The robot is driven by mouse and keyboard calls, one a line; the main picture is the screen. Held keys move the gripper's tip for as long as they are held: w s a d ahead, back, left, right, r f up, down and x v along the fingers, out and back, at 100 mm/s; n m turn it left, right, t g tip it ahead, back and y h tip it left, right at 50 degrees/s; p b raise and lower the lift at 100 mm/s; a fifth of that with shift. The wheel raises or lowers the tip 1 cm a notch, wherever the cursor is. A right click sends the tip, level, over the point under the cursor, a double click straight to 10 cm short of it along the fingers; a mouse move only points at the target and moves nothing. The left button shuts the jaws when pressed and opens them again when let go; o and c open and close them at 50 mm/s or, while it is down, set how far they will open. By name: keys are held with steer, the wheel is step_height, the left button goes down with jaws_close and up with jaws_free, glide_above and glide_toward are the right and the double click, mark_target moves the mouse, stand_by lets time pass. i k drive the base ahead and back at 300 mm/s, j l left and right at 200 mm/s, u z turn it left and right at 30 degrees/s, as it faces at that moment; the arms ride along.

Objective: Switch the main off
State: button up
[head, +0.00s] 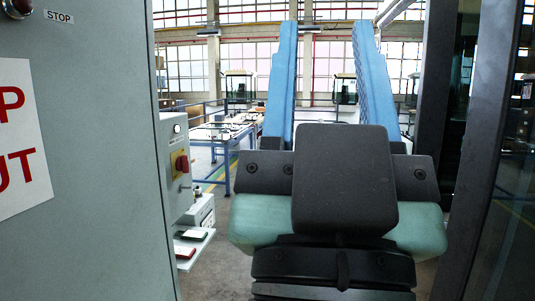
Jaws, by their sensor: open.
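The main switch (181,164) is a red rotary handle on a yellow plate. It sits on the face of a pale grey box (172,134), left of centre. The exact angle of its handle is too small to tell. My gripper (326,35) fills the middle of the head view, its two long blue fingers spread apart and pointing away from me. Nothing is between the fingers. It is to the right of the switch in the picture and apart from it.
A large grey cabinet (95,190) with a red-lettered sign (20,138) and a STOP label (58,16) stands close at left. Below the switch are a small white unit (202,211) and a shelf with red and green items. A dark frame (485,160) bounds the right.

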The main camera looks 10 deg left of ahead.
mark_target(182, 163)
steer(key=i+u, duration=0.15)
steer(key=i, duration=0.35)
steer(key=i+l+u, duration=0.15)
steer(key=i, duration=0.35)
steer(key=i+l+u, duration=0.2)
steer(key=i, duration=0.3)
steer(key=i+l+u, duration=0.35)
steer(key=i, duration=0.15)
steer(key=i+l+u, duration=0.35)
steer(key=i, duration=0.1)
